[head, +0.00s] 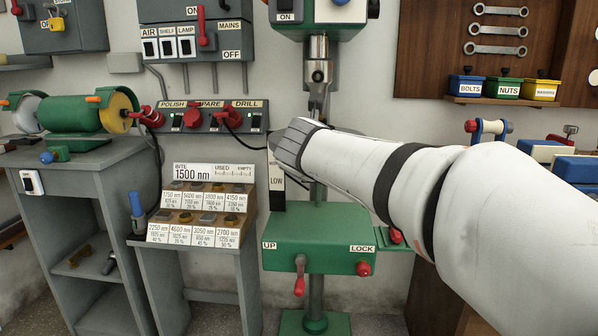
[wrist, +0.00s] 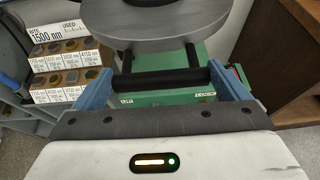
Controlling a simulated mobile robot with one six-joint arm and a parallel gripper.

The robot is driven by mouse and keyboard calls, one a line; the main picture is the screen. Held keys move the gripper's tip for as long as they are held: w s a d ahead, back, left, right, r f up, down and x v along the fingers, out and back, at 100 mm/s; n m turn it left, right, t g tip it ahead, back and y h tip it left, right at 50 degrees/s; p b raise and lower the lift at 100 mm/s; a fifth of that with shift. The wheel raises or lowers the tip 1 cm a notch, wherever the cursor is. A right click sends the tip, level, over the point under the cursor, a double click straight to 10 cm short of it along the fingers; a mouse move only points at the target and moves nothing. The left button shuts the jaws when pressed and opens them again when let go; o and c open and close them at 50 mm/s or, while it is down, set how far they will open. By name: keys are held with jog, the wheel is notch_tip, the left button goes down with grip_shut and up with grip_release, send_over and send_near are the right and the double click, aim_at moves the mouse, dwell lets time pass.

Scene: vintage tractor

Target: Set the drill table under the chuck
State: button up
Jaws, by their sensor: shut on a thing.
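The drill chuck (head: 319,72) hangs below the green drill head at top centre of the head view. A round grey disc, apparently the drill table (wrist: 135,31), shows at the top of the wrist view. My gripper (head: 296,142) is in front of the drill column and hides the disc in the head view. In the wrist view its blue fingers flank a dark bar (wrist: 160,81) just below the disc. It is shut on the table's dark handle (wrist: 193,58), whose grip is partly unclear. The green bracket (head: 322,236) below has UP and LOCK labels.
A red crank (head: 299,277) and a red knob (head: 363,268) stick out of the bracket. The bit rack (head: 207,210) stands left of the column. A grinder (head: 80,118) sits on the left bench. Wall bins (head: 505,88) are at right.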

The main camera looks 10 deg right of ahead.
jog(key=shift+w+a+r, duration=0.1)
jog(key=shift+a+r, duration=0.1)
jog(key=shift+a, duration=0.1)
jog(key=o, duration=1)
jog(key=p+v, duration=0.2)
jog(key=v, duration=0.5)
jog(key=shift+s, duration=0.4)
